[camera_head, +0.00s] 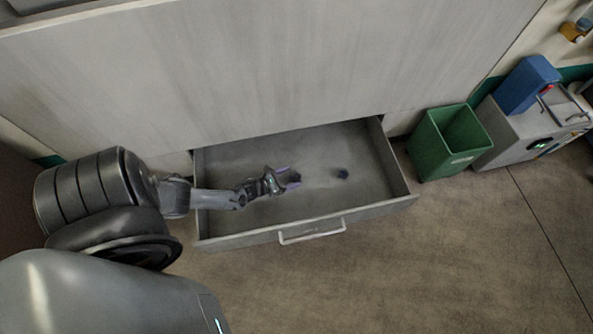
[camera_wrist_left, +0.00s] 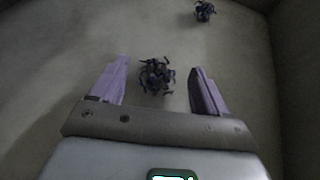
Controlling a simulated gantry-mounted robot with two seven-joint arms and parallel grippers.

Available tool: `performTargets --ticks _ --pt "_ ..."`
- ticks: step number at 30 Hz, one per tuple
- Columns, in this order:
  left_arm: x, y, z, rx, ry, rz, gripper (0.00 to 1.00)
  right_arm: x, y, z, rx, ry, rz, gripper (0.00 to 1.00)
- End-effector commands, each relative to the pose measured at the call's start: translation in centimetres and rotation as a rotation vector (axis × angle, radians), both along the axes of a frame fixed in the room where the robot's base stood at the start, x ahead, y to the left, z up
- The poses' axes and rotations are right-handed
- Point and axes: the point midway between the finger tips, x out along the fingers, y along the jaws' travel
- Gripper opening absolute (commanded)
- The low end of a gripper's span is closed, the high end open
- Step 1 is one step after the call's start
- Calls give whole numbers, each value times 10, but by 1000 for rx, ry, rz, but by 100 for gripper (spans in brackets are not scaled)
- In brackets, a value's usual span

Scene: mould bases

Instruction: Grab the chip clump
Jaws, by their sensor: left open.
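A dark, spiky chip clump (camera_wrist_left: 157,76) lies on the drawer floor between the two purple fingers of my left gripper (camera_wrist_left: 159,66) in the left wrist view. There is a gap on both sides of the clump, and the fingers are open. In the head view my left gripper (camera_head: 289,179) reaches into the open drawer, and a dark bit of the clump (camera_head: 294,178) shows at its fingers. A second, similar chip clump (camera_head: 343,173) lies to the right on the drawer floor. It also shows farther off in the left wrist view (camera_wrist_left: 205,11). My right gripper is not in view.
The grey drawer (camera_head: 395,207) is pulled out, with low walls around the clumps and a handle (camera_head: 312,234) in front. A green bin (camera_head: 446,143) and a blue box (camera_head: 526,84) on a grey unit stand to the right. The drawer floor is otherwise clear.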

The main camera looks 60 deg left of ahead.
Motion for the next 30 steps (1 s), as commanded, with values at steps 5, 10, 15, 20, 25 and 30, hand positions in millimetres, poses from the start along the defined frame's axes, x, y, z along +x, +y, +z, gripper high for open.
performTargets --ticks 5,10,15,20,25,30 --pt "22 1 -13 0 -4 1 76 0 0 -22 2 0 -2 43" --pt "35 1 -17 1 -1 1 76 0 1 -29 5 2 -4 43" --pt "37 1 -16 0 0 1 76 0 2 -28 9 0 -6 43" --pt "37 1 -16 0 0 1 69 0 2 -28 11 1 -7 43" --pt "37 1 -16 0 0 1 43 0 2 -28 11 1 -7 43" --pt "37 1 -16 0 -1 1 19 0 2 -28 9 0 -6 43"
